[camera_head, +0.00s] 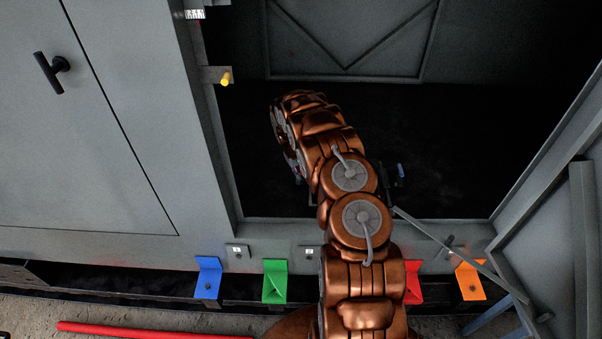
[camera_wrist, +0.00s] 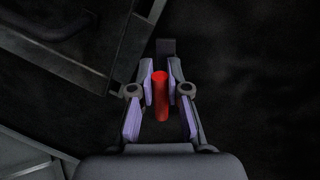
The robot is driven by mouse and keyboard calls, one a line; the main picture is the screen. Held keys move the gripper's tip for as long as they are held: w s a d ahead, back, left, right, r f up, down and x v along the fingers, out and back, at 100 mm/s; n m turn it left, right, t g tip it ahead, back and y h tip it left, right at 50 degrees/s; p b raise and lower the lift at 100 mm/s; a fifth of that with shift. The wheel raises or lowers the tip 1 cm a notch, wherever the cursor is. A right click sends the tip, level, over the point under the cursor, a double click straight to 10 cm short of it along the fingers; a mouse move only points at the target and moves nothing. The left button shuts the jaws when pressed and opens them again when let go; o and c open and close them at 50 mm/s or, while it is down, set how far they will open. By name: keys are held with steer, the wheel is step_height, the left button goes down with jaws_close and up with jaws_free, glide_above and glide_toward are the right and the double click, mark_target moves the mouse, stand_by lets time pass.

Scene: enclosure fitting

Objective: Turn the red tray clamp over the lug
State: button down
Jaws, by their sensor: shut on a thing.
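In the wrist view my gripper (camera_wrist: 160,76) is shut on a red cylindrical handle (camera_wrist: 160,98), which lies between the two purple-padded fingers. I take it for the handle of the red tray clamp. A dark grey block (camera_wrist: 166,47) shows just beyond the fingertips; I cannot tell whether it is part of the clamp or the lug. In the head view my arm reaches into the dark enclosure and covers most of the gripper and the clamp. I cannot make out the lug with certainty in either view.
Blue (camera_head: 207,278), green (camera_head: 275,281), red (camera_head: 414,283) and orange (camera_head: 470,281) brackets line the enclosure's front edge. A grey door with a black handle (camera_head: 50,72) stands left. A thin grey bar (camera_head: 440,240) slants at right. A red rod (camera_head: 150,330) lies on the ground.

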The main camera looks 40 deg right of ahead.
stand_by(0.4)
steer(key=shift+d+f+n+b, duration=0.1)
steer(key=shift+d+n+b, duration=0.05)
steer(key=shift+n+b, duration=0.65)
steer(key=n+b, duration=0.1)
steer(key=n, duration=0.1)
steer(key=d+n+t+b, duration=0.1)
steer(key=n, duration=0.2)
steer(key=shift+n, duration=0.3)
steer(key=n, duration=0.1)
steer(key=n+b, duration=0.1)
steer(key=n+t+b, duration=0.1)
steer(key=shift+w+d+n+y, duration=0.3)
steer(key=shift+n, duration=0.1)
steer(key=shift+w+d+n+b, duration=0.1)
steer(key=shift+n+b, duration=0.45)
steer(key=shift+n, duration=0.15)
steer(key=c, duration=1.1)
jaws_free()
steer(key=shift+c, duration=0.2)
